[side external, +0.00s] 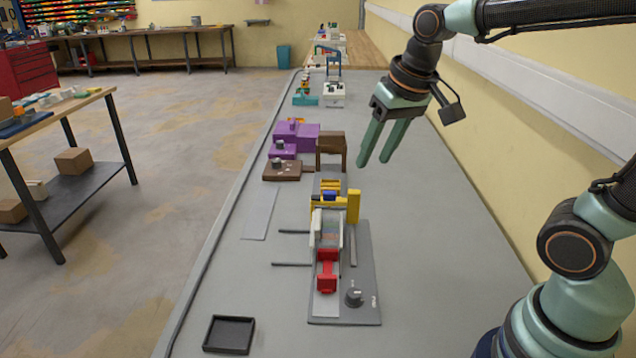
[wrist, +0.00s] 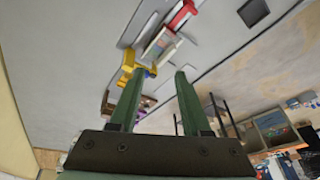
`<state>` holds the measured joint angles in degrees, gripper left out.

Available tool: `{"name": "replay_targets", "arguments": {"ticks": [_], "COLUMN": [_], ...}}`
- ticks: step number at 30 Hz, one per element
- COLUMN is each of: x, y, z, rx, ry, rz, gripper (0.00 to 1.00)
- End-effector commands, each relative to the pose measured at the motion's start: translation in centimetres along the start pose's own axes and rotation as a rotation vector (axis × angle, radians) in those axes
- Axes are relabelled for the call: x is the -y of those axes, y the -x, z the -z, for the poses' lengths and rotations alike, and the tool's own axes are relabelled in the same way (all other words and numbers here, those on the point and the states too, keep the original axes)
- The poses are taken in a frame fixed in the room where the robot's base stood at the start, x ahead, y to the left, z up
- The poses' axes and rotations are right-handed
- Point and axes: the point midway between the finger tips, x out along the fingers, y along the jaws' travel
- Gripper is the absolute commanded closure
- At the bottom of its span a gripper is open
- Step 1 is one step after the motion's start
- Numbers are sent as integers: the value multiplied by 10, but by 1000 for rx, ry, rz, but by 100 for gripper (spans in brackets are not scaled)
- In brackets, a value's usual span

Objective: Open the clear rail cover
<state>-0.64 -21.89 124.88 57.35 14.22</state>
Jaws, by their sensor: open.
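The clear rail cover (side external: 328,232) appears as a pale see-through panel with whitish edges on the grey fixture (side external: 362,285). It stands between a yellow part (side external: 353,206) and a red block (side external: 327,272). I cannot tell its exact hinge or handle. In the wrist view the cover (wrist: 160,42) shows near the top, beside the red piece (wrist: 183,14) and the yellow part (wrist: 127,62). My gripper (side external: 372,162) is open and empty, high above the bench and behind the fixture, apart from everything. Its green fingers also show in the wrist view (wrist: 158,75).
A dark knob (side external: 354,296) sits on the fixture's front right. A black tray (side external: 229,334) lies at the front left. Brown (side external: 331,150) and purple (side external: 297,135) boxes stand behind the fixture. Two thin grey rods (side external: 292,264) stick out left. The bench right of the fixture is clear.

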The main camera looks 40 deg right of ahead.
Motion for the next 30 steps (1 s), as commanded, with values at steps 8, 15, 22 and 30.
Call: {"name": "replay_targets", "arguments": {"ticks": [8, 15, 22, 30], "x": [17, 30, 35, 34], "y": [-35, -81, -110, -130], "z": [51, 81, 92, 87], "rx": [145, 248, 296, 305], "ry": [-236, -426, -529, -545], "rz": [-53, -122, -168, -176], "gripper": [52, 52, 52, 52]}}
